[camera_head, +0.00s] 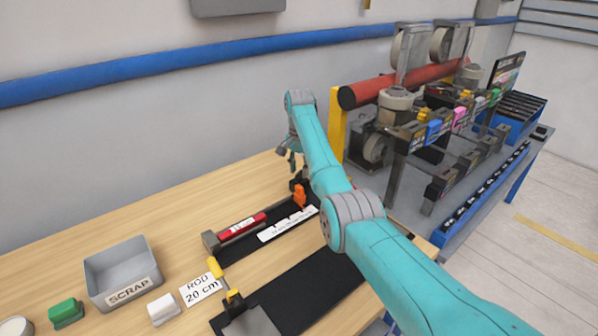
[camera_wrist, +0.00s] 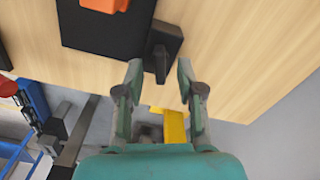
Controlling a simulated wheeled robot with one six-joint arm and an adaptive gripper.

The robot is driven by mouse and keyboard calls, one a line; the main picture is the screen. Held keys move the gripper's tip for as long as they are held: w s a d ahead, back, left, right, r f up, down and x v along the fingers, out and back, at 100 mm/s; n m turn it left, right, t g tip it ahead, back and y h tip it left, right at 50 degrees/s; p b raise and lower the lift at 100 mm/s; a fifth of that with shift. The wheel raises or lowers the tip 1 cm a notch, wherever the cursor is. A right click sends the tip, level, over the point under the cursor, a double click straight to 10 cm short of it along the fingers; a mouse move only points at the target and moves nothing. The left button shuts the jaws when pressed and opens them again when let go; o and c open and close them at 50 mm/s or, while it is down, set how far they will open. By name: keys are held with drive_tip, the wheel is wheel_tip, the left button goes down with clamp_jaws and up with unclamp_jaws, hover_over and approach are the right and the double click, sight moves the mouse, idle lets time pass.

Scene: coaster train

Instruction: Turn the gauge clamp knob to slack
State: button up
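In the wrist view, a dark knob with a raised narrow grip (camera_wrist: 161,52) stands on a dark block at the end of a black base plate (camera_wrist: 105,36); it looks like the gauge clamp knob. An orange block (camera_wrist: 104,4) sits on the plate at the top edge. My gripper (camera_wrist: 160,66) is open and empty, its fingertips apart on either side of the grip's line. I cannot tell the height gap or any contact. In the head view, my gripper (camera_head: 290,160) hangs above the table's back, beyond the orange block (camera_head: 299,196). The knob is not clearly visible there.
The wooden table (camera_head: 150,222) holds a grey scrap bin (camera_head: 123,272), a rod label (camera_head: 201,289), a red bar (camera_head: 242,225), a green block (camera_head: 66,312) and a white block (camera_head: 162,309). A yellow post (camera_head: 338,130) and the coaster machine stand close to the right.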

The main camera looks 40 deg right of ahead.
drive_tip(key=shift+f, duration=0.6)
clamp_jaws()
